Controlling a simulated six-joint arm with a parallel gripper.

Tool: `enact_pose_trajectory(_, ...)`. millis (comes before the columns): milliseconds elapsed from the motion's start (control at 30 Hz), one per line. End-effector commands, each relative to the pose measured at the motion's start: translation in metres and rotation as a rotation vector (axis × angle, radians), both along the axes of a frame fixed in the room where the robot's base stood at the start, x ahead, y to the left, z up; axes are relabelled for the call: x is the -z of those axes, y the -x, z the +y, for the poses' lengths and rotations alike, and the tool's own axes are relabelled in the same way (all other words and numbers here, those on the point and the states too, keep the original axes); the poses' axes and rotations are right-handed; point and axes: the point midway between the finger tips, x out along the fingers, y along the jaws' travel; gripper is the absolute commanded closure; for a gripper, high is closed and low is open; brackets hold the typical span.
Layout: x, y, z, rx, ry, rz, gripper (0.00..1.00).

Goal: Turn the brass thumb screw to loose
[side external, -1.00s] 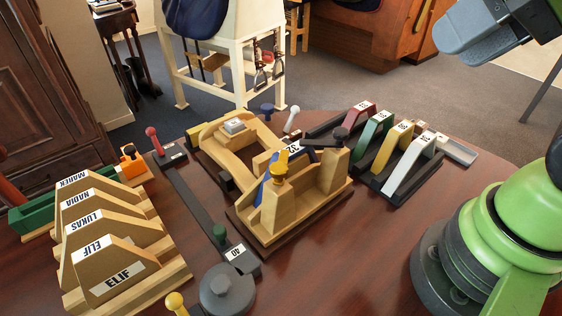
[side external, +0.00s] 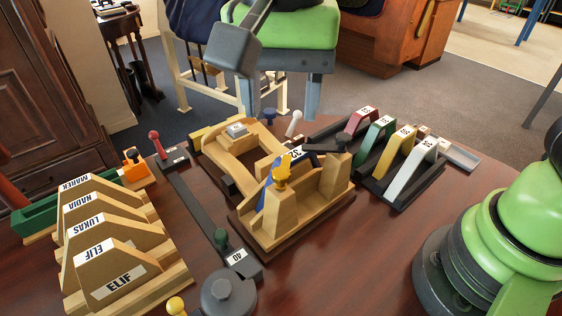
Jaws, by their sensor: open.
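The brass thumb screw (side external: 281,174) is a yellow-gold knob on top of the front wooden post of the saddle fixture (side external: 307,205). It stands upright, and its turn position cannot be told. My gripper (side external: 282,110) hangs at the top middle of the side view, with its green body above and two grey fingers pointing down. The fingers are wide apart with nothing between them. The gripper is above the fixture in the picture and clear of the screw. A dark grey block (side external: 234,50) on my wrist shows beside it.
Several labelled wooden forms (side external: 112,225) stand at left. Coloured arches (side external: 398,150) stand in a dark rack at right. A dark bar with knobs (side external: 190,200) runs left of the fixture, with a round dark weight (side external: 228,298) in front.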

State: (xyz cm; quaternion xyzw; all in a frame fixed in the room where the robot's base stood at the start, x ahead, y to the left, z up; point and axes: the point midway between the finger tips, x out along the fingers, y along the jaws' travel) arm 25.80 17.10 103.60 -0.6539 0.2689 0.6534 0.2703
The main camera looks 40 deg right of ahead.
Motion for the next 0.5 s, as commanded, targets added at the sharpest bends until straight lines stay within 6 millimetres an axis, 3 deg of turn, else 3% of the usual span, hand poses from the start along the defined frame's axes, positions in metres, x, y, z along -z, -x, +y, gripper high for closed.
enact_pose_trajectory(167, 0.02, 0.0, 0.001, 0.003, 0.006, 0.006, 0.48)
enact_pose_trajectory(500, 0.081, 0.0, 0.0, 0.003, 0.005, 0.005, 0.48)
